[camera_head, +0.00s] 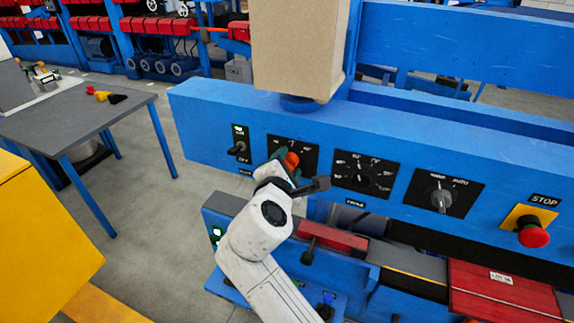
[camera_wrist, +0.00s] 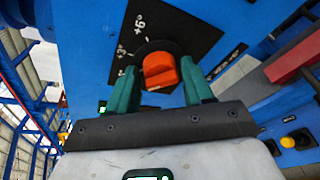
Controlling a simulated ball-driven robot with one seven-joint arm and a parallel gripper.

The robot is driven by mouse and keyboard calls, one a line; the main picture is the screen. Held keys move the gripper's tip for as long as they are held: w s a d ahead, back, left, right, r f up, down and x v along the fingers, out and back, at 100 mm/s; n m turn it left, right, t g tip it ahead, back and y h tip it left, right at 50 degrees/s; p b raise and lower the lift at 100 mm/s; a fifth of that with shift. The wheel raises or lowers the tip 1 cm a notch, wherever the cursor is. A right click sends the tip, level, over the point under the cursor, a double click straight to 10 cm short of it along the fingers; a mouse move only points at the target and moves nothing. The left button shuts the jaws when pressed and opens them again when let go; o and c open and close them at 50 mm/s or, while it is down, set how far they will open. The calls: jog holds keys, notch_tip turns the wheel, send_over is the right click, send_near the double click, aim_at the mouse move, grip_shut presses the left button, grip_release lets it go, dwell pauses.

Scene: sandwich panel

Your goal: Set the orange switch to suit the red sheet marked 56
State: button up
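The orange switch (camera_head: 291,160) is a rotary knob on a black plate on the blue panel, largely covered by my gripper in the head view. In the wrist view the orange switch (camera_wrist: 160,72) shows close up, with marks reading about +3° and +6° around it. My gripper (camera_wrist: 159,64) has its green fingers on either side of the knob, with gaps showing, so it is open. My gripper also shows in the head view (camera_head: 283,157). The red sheet (camera_head: 505,292) lies at the lower right; its small white label seems to read LOT 56.
Right of the switch are a black dial (camera_head: 364,175), a grey MANU/AUTO selector (camera_head: 440,198) and a red stop button (camera_head: 533,234). Left of it is an on/off switch (camera_head: 238,148). A beige column (camera_head: 300,45) hangs above. A grey table (camera_head: 75,112) stands left.

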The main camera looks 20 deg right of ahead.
jog(key=c, duration=0.7)
jog(key=shift+m+b, duration=0.3)
jog(key=shift+b, duration=0.1)
jog(key=m+t+b, duration=0.1)
jog(key=m+b, duration=0.4)
jog(key=b, duration=0.3)
jog(key=m+t+h+b, duration=0.1)
jog(key=m+t+b, duration=0.1)
jog(key=m+b, duration=0.3)
jog(key=f+m+t+b, duration=0.1)
jog(key=m+b, duration=0.5)
jog(key=b, duration=0.5)
jog(key=shift+s+h, duration=0.1)
jog(key=shift+h, duration=0.2)
jog(key=shift+d+r+m+b, duration=0.1)
jog(key=shift+m+b, duration=0.2)
